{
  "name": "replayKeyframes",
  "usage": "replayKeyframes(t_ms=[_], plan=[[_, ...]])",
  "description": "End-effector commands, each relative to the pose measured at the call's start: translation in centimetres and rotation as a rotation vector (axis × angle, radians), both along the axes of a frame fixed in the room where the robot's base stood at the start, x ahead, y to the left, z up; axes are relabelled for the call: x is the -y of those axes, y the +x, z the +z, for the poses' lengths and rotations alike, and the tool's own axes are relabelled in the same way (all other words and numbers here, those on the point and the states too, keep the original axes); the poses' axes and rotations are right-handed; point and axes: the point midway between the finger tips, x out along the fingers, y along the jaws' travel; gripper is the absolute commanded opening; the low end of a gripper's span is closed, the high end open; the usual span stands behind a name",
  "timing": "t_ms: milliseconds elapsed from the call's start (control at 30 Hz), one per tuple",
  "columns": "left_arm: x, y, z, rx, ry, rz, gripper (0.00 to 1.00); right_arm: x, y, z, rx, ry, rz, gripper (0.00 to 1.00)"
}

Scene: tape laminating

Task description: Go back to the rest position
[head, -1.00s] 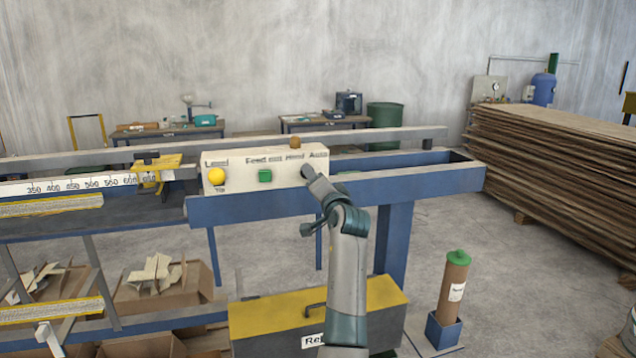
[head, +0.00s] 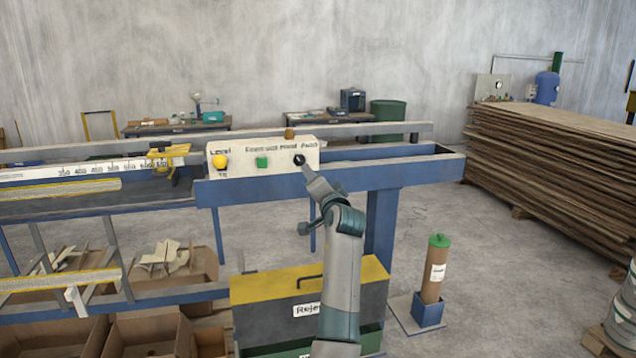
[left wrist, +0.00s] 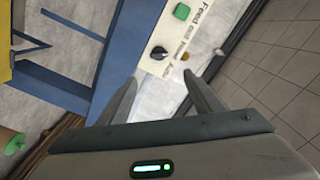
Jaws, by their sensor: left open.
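The white control panel (head: 240,158) stands on the blue frame. It carries a yellow button (head: 219,161), a green button (head: 262,162) and a black selector knob (head: 299,160) under the Hand and Auto labels. My left gripper (head: 307,172) is just below and in front of the knob, seen nearly end-on in the head view. In the left wrist view, its two fingers (left wrist: 160,77) are spread with nothing between them. The knob (left wrist: 159,53) lies beyond the fingertips, apparently apart from them. My right gripper is in neither view.
A blue rail (head: 225,192) runs below the panel. Under it stand a yellow-topped reject box (head: 270,285) and cardboard boxes (head: 150,335). A brown tube with a green cap (head: 432,275) stands to the right. A board stack (head: 560,165) is at far right. Open floor lies between.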

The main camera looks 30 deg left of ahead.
Motion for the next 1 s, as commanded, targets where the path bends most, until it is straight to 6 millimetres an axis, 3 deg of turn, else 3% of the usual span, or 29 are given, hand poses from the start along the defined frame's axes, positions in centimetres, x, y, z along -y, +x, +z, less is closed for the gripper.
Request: replayKeyframes(t_ms=[367,667,767,867,1000], plan=[[0.0,0.0,0.0,0.000,0.000,0.000,0.59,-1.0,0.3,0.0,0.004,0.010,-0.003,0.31],[0.2,0.2,-0.5,-0.005,-0.001,-0.006,0.59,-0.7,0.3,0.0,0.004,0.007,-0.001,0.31],[0.6,0.6,-2.1,-0.019,-0.006,-0.024,0.59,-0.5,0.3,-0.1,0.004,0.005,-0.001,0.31],[1.6,1.4,-4.9,-0.044,-0.015,-0.058,0.59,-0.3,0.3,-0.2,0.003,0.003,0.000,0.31],[3.7,2.7,-11.2,-0.097,-0.043,-0.129,0.59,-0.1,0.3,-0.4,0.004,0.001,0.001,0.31]])
